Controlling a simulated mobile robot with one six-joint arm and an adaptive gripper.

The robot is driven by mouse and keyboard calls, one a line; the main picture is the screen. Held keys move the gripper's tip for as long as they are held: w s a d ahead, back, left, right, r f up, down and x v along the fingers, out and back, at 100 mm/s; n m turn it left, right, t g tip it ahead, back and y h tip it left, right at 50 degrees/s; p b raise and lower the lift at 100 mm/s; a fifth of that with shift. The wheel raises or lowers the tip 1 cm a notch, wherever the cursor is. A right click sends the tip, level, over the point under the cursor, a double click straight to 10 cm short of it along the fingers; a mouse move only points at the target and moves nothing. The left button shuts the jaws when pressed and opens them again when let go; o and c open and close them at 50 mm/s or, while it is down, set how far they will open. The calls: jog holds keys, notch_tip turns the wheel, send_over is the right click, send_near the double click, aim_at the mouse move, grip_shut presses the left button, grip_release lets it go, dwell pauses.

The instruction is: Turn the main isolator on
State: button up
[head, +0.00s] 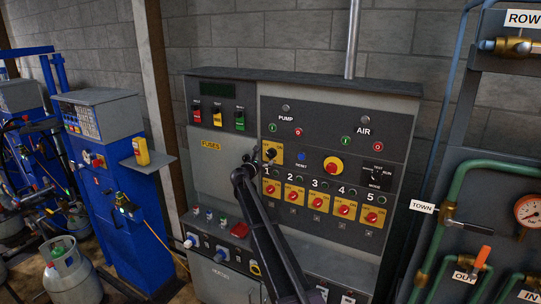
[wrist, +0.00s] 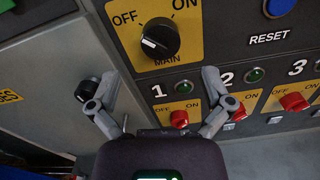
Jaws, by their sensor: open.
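The main isolator is a black rotary knob (wrist: 159,40) on a yellow plate marked OFF, ON and MAIN in the wrist view. Its white mark is on the left, OFF side. In the head view the knob (head: 270,153) shows just right of my gripper (head: 248,168), on the yellow plate below the pump buttons. In the wrist view my gripper (wrist: 160,80) is open and empty. Its fingers are spread wide and the knob lies beyond them, slightly above the line between the tips. No contact with the knob shows.
A row of numbered red switches (wrist: 180,118) on yellow plates lies below the knob, close to my right finger. A black latch (wrist: 87,90) on the grey fuse door is by my left finger. The blue reset button (head: 301,156) is to the right. Pipes stand far right.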

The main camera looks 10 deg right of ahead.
aim_at(269, 155)
jog(key=x, duration=0.6)
jog(key=shift+w+d, duration=0.15)
jog(key=shift+w, duration=0.05)
jog(key=c, duration=1.1)
